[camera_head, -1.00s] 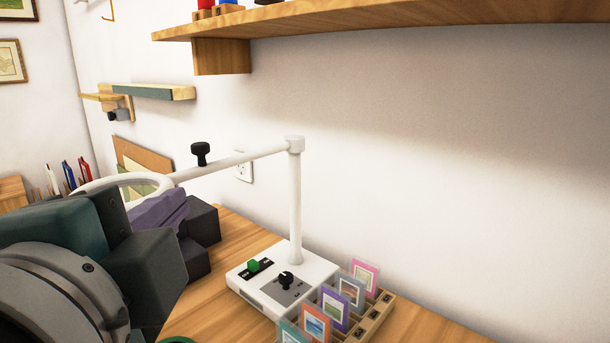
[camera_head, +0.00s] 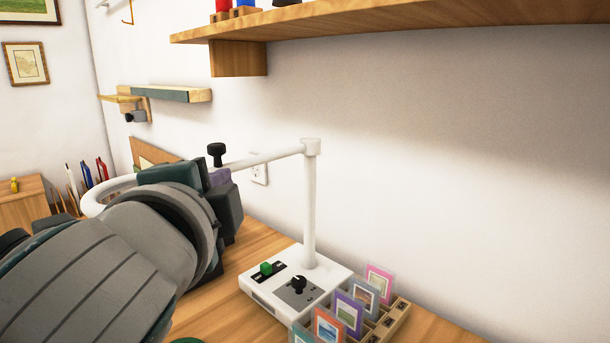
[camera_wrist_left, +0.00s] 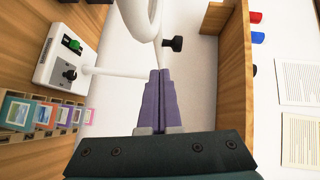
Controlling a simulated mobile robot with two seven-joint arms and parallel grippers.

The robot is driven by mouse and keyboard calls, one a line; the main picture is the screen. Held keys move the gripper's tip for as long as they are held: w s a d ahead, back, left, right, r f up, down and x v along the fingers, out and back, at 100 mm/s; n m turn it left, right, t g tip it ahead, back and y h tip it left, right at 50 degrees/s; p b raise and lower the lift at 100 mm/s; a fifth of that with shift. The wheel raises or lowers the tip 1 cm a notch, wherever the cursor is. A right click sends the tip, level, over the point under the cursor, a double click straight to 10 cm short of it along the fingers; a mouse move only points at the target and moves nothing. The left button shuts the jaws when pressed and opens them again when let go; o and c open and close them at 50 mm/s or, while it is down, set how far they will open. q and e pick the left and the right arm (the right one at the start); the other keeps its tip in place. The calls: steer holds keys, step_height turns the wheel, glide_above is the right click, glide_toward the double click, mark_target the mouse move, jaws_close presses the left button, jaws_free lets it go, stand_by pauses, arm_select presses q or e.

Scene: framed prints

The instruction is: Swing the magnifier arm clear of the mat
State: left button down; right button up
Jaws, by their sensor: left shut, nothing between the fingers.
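The white magnifier arm (camera_head: 265,157) runs left from the top of its upright post (camera_head: 309,205), with a black knob (camera_head: 216,150) on it. Its round white ring (camera_head: 92,201) is at the left, partly hidden by my left arm. The post stands on a white base (camera_head: 258,287). My left gripper (camera_head: 217,178) is just below the arm near the knob; contact is unclear. In the left wrist view its purple fingers (camera_wrist_left: 160,77) are shut and empty, with the ring (camera_wrist_left: 140,15) and knob (camera_wrist_left: 173,43) beyond. My right gripper is not in view.
A wooden rack of small framed prints (camera_head: 388,323) stands against the base's right side. A wooden shelf (camera_head: 400,20) overhangs the wall above. A wall outlet (camera_head: 260,170) is behind the arm. A green edge (camera_head: 187,340) shows at the bottom.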

arm_select(q)
steer(key=shift+w+a+f, duration=0.25)
steer(key=shift+w+a, duration=0.55)
steer(key=shift+a, duration=0.05)
steer(key=shift+w+a+f, duration=0.2)
steer(key=shift+w+a, duration=0.6)
